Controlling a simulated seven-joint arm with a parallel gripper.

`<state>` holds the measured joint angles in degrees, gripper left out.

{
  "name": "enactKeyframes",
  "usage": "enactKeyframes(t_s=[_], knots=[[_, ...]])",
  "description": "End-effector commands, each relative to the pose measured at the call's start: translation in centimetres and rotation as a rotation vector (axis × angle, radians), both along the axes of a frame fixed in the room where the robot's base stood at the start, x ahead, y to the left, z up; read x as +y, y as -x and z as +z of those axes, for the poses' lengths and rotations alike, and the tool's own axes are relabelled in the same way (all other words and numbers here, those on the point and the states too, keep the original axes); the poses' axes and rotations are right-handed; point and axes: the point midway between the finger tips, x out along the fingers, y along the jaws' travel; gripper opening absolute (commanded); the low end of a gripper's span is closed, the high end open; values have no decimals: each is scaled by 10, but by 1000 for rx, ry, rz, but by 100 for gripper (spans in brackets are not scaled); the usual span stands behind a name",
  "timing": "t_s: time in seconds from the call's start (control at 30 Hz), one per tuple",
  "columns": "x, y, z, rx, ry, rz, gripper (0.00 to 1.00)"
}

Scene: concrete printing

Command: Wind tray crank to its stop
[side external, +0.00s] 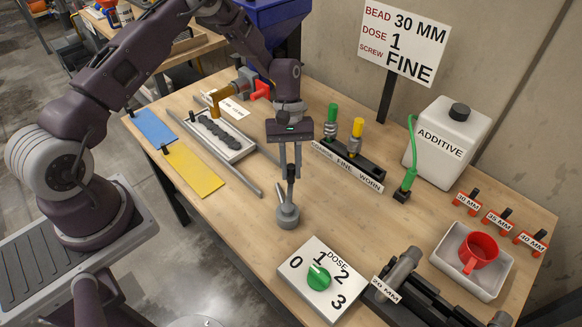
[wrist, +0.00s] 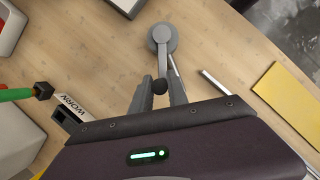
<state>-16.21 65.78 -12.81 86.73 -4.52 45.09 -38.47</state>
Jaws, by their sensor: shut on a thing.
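The tray crank (side external: 288,215) is a grey round hub with an arm and a dark upright knob, standing on the table in front of the rails. In the wrist view the crank hub (wrist: 162,38) is at the top, with its arm pointing toward me. My gripper (side external: 290,172) points down, its fingers shut on the crank's knob; in the wrist view the black knob (wrist: 160,87) sits between the two fingertips. The white tray (side external: 243,152) carries a dark grey wavy bead and lies between two grey rails at the left, under the nozzle.
A dose dial box (side external: 300,291) with a green knob stands in front of the crank. A screw rack (side external: 368,178) is to the right behind it. An additive jug (side external: 447,140) and a bin with a red cup (side external: 480,250) stand farther right. Yellow (side external: 193,170) and blue plates lie left.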

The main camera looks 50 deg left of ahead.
Motion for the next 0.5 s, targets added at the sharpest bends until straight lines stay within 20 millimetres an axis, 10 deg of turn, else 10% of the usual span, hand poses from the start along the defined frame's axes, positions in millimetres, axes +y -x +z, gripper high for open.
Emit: enactKeyframes(t_s=[0.5], knots=[[-8, -6, 1, -2, 0, -100, 0]])
